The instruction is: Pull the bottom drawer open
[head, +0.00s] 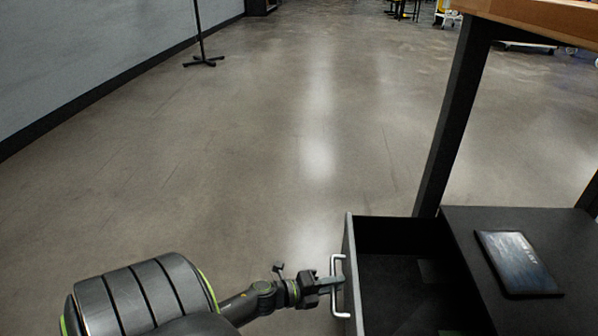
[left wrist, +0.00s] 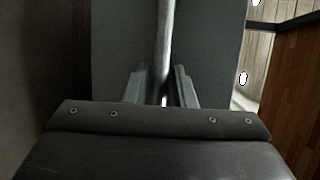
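A black drawer (head: 349,240) stands pulled out of a dark cabinet (head: 470,222) at the lower right of the head view, its inside visible from above. Whether it is the bottom drawer I cannot tell. Its silver bar handle (head: 335,270) is on the left-facing front. My left gripper (head: 330,283) is at this handle. In the left wrist view the handle bar (left wrist: 164,50) runs upright between the two fingers (left wrist: 160,88), with a visible gap on the left side, so the fingers look open around it. My right gripper is not in view.
A dark flat tablet-like object (head: 517,262) lies on the cabinet top. A table with a wooden top (head: 540,18) and black leg (head: 455,120) stands at the right. A stand's base (head: 203,62) is near the left wall. The floor between is clear.

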